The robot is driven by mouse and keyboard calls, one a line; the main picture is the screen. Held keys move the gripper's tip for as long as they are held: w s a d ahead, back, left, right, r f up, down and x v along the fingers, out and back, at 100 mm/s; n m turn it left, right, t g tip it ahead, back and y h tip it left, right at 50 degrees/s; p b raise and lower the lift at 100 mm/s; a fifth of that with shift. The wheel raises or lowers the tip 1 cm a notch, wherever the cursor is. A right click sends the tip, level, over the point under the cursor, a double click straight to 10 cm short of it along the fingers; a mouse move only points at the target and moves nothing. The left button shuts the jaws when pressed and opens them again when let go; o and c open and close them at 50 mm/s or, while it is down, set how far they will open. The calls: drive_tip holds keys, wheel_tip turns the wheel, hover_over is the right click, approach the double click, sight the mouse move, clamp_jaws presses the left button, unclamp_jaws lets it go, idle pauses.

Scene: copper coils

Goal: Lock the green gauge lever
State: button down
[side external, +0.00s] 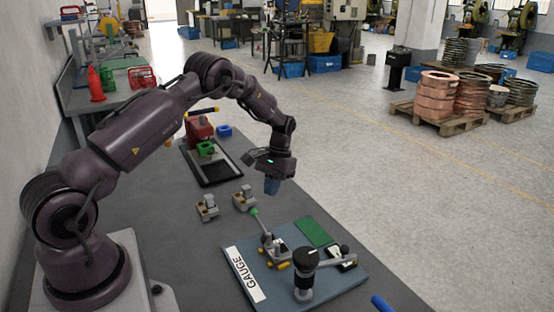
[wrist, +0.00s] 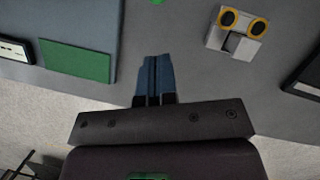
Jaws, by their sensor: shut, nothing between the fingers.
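The green gauge lever (side external: 254,212) is a thin rod with a green ball knob. It leans up and to the left from a toggle clamp (side external: 274,247) on the blue-grey gauge board (side external: 343,285). In the wrist view a bit of green (wrist: 157,2) at the top edge looks like the knob. My gripper (side external: 271,186) hangs above the bench, higher than the knob and behind it in the side view. Its blue fingers (wrist: 153,75) are closed together with nothing between them. It is apart from the lever.
The board carries a green pad (side external: 313,232), a black-topped post (side external: 305,262) and a dial indicator (side external: 345,260). Two small grey blocks (side external: 207,207) (side external: 244,198) stand left of the knob. A black tray (side external: 213,172) with a red vise (side external: 200,135) is farther back.

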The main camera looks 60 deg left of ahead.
drive_tip(key=d+v, duration=0.1)
drive_tip(key=v, duration=0.8)
drive_tip(key=shift+a, duration=0.3)
drive_tip(key=shift+w+r, duration=0.1)
drive_tip(key=shift+w, duration=0.1)
drive_tip(key=s+d+r+m+t, duration=0.2)
drive_tip(key=s+d+r+t, duration=0.2)
drive_tip(key=s+d+r, duration=0.5)
drive_tip(key=s+d+r+m+t+y, duration=0.1)
drive_tip(key=s+d+r+m+t, duration=0.2)
drive_tip(key=s+d+r, duration=0.7)
drive_tip(key=s+d+t, duration=0.1)
drive_tip(key=s+d, duration=0.1)
drive_tip(key=s, duration=0.4)
drive_tip(key=shift+s+r+t, duration=0.25)
drive_tip(key=shift+t, duration=0.05)
